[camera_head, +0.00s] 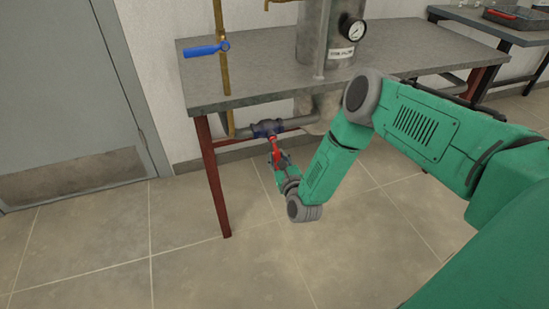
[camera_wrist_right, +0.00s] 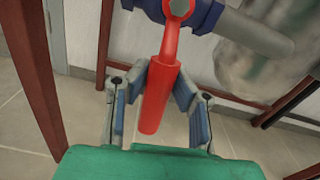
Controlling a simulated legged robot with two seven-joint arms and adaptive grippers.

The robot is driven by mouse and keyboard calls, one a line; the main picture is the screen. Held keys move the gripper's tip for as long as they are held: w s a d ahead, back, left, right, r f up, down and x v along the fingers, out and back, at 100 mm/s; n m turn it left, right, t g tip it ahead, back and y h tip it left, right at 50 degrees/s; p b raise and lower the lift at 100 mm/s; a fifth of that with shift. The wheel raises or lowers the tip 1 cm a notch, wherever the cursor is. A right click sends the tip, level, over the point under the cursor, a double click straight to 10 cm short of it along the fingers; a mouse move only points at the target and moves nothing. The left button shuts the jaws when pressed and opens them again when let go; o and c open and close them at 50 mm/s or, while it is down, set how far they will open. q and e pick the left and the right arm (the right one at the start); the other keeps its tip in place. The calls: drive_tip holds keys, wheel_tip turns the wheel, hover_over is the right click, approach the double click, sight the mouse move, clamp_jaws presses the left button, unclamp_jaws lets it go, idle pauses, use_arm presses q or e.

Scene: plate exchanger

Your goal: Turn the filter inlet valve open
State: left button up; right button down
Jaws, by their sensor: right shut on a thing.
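The valve (camera_head: 266,128) has a dark blue body on a grey horizontal pipe under the table. Its red handle (camera_head: 273,146) points down and toward me in the head view. In the right wrist view the red handle (camera_wrist_right: 160,95) runs from the blue valve body (camera_wrist_right: 205,14) down between the fingers. My right gripper (camera_head: 278,160) is at the handle's free end; in the wrist view the gripper (camera_wrist_right: 160,95) has its fingers on both sides of the handle, shut on it. My left gripper is in neither view.
A grey table (camera_head: 245,88) with red legs (camera_head: 212,180) stands over the valve. A metal filter vessel (camera_head: 325,45) with a gauge (camera_head: 354,30) is on it. A blue-handled valve (camera_head: 206,49) sits on a brass pipe (camera_head: 222,70). The floor in front is clear.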

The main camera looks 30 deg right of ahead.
drive_tip(key=n, duration=0.1)
drive_tip(key=d+n, duration=0.1)
drive_tip(key=shift+s+d+n, duration=0.2)
drive_tip(key=shift+s+n, duration=0.1)
drive_tip(key=s+d+r+n+p, duration=0.1)
drive_tip(key=d+r+n+p, duration=0.3)
drive_tip(key=n, duration=1)
drive_tip(key=shift+r+p, duration=0.6)
drive_tip(key=shift+r, duration=0.15)
drive_tip(key=shift+d, duration=0.1)
drive_tip(key=c, duration=1.5)
unclamp_jaws()
drive_tip(key=shift+o, duration=0.8)
drive_tip(key=shift+r, duration=0.15)
